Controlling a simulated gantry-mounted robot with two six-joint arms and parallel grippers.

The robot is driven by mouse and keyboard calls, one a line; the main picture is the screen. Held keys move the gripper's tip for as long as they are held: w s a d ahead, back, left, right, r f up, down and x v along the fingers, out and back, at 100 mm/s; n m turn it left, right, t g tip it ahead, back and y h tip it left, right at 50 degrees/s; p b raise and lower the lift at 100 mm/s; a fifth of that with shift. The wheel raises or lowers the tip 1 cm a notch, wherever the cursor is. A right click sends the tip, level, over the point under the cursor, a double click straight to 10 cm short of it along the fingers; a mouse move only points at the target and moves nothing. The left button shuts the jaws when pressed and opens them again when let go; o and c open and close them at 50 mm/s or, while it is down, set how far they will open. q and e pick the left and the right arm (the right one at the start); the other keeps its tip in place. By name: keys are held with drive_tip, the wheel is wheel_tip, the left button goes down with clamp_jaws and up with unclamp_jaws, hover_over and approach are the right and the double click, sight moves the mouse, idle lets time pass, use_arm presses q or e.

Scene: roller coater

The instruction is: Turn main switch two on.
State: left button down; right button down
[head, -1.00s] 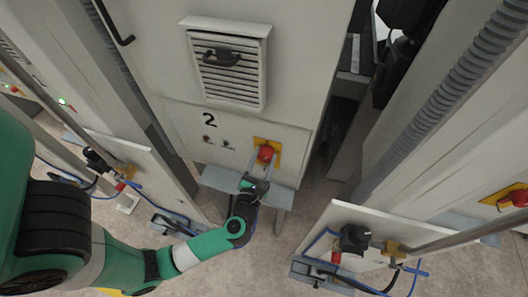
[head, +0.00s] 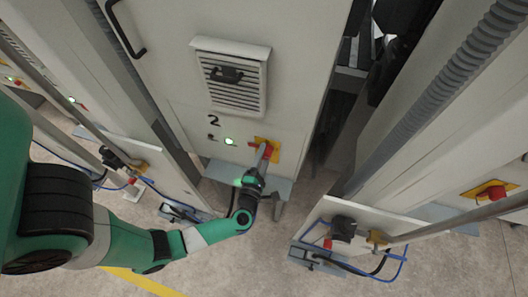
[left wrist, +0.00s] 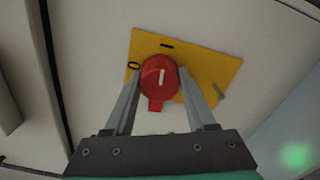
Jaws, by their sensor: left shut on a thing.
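Main switch two is a red rotary knob (left wrist: 160,78) on a yellow plate (left wrist: 212,62), low on the cabinet panel marked 2. In the head view the red knob (head: 266,151) is partly hidden by my gripper. My left gripper (head: 263,160) is shut on the knob, one finger on each side of it in the left wrist view (left wrist: 158,92). The knob's white line points towards the dark bar mark at the plate's upper edge; a round mark is at the left. A green lamp (head: 230,141) left of the switch is lit. My right gripper is not in view.
A louvred vent (head: 232,80) is above the switch, and a grey ledge (head: 222,173) juts out below it. Another red switch (head: 491,193) is on the cabinet at the right. A white board with cables (head: 330,225) stands at the lower right.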

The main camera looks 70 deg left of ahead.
use_arm(q)
drive_tip(key=shift+r+m, duration=0.1)
drive_tip(key=shift+m, duration=0.5)
drive_tip(key=shift+p, duration=0.3)
drive_tip(key=shift+c, duration=1.1)
unclamp_jaws()
drive_tip(key=v, duration=1.1)
drive_tip(key=shift+s+d+b, duration=0.2)
drive_tip(key=shift+s+b, duration=0.05)
drive_tip(key=shift+b, duration=0.15)
